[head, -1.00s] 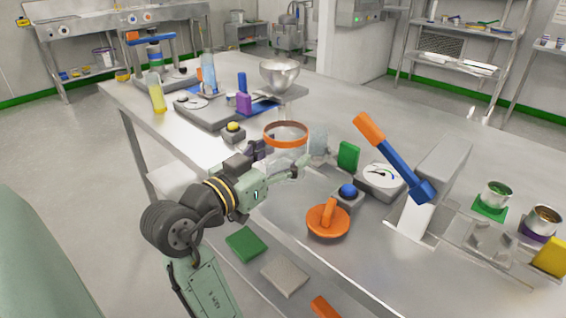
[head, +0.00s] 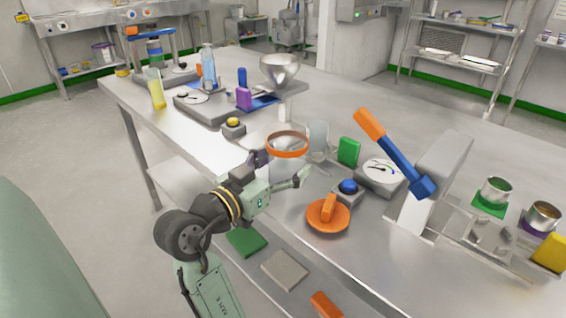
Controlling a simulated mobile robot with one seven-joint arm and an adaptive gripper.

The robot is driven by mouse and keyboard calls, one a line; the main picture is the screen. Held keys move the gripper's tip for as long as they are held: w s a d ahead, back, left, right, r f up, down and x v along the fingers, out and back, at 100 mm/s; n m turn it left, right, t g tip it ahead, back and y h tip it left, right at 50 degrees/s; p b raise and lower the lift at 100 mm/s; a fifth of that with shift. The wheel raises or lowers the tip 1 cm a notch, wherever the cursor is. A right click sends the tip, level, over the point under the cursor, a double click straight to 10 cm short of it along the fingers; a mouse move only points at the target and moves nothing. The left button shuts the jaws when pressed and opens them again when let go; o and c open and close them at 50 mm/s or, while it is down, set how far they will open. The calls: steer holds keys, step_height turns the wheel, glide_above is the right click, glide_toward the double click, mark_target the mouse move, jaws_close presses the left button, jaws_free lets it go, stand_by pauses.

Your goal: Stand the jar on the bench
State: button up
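The jar (head: 288,166) is clear, with an orange band (head: 287,144) around its open top. It is upright over the near part of the bench (head: 300,254), left of the middle of the bench top. My gripper (head: 279,172) is around the jar's body, with a dark finger on its left and a pale green finger at its near right side. It looks shut on the jar. The jar's base is partly hidden by the gripper, and I cannot tell whether it touches the bench.
Close right of the jar are a clear upright piece (head: 317,136), a green block (head: 348,151), a blue button box (head: 348,190), a dial (head: 381,171) and an orange disc with a handle (head: 328,216).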

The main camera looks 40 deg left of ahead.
steer(key=shift+o, duration=1.1)
